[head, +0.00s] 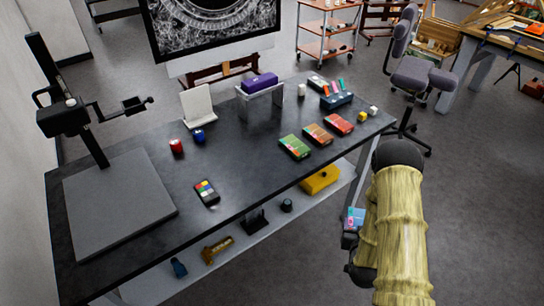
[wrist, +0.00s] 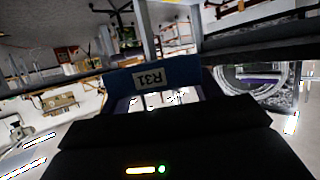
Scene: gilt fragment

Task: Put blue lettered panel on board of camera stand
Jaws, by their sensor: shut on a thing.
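The blue lettered panel (wrist: 188,72) carries a white label reading "R31" in the wrist view, held across the tip of my gripper (wrist: 155,100). In the head view my gripper (head: 351,240) hangs past the table's right front side, partly hidden by my sleeved arm. A small blue and pink patch of the panel (head: 356,217) shows at its tip. My gripper is shut on the panel. The camera stand (head: 68,118) stands at the table's left end. Its flat grey board (head: 120,205) is bare, far left of my gripper.
The dark table (head: 245,180) holds a colour checker (head: 207,192), red (head: 176,146) and blue (head: 199,136) jars, and several boxes at right. A lower shelf (head: 145,287) holds a yellow case (head: 320,180). An office chair (head: 415,75) stands behind at right. Floor at right is clear.

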